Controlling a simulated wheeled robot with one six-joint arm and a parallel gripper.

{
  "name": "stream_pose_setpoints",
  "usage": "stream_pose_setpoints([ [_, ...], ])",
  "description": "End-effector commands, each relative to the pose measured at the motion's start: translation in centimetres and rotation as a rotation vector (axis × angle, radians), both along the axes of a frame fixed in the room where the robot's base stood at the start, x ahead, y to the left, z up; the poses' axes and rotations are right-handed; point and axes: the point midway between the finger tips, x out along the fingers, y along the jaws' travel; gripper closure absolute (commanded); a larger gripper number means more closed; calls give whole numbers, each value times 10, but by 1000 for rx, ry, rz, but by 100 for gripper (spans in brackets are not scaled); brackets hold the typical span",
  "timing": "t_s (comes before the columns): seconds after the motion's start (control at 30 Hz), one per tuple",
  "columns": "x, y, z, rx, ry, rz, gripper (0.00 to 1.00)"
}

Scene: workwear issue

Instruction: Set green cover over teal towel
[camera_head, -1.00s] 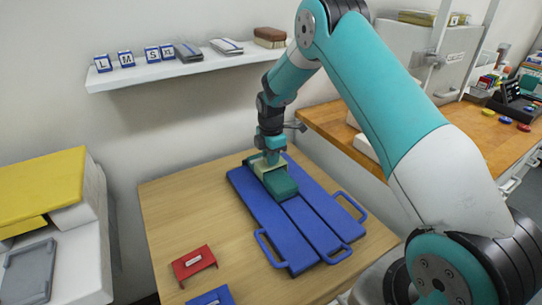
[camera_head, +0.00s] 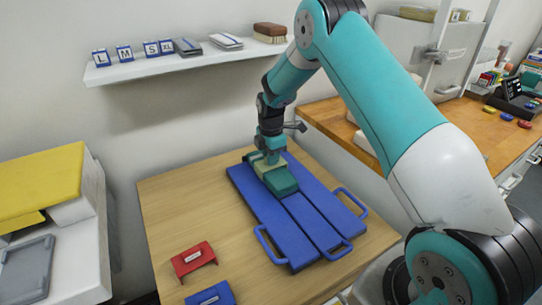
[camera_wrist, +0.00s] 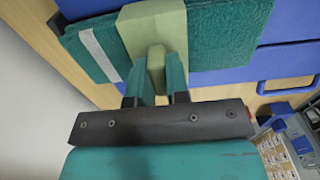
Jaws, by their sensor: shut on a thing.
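The teal towel (camera_head: 283,183) lies folded on the blue folding board (camera_head: 315,212). In the wrist view the towel (camera_wrist: 232,35) shows on both sides of the cover, with a pale stripe on its left part. The green cover (camera_head: 268,168) is a pale olive piece lying across the towel's middle part; it also shows in the wrist view (camera_wrist: 155,22). My gripper (camera_wrist: 157,88) is shut on the cover's upright grip, straight above the towel. I cannot tell whether the cover rests on the towel or hangs just above it.
A red holder (camera_head: 193,260) and a blue holder (camera_head: 212,294) stand at the table's front left. A wall shelf (camera_head: 185,66) with size blocks and folded items is behind.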

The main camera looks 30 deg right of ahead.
Motion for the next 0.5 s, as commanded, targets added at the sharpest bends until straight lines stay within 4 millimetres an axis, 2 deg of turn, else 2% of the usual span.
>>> stream_pose_setpoints([
  [0.37,0,0,-4,0,0,0,100],
  [0.4,0,0,-4,0,0,0,75],
  [0.5,0,0,-3,0,0,0,54],
])
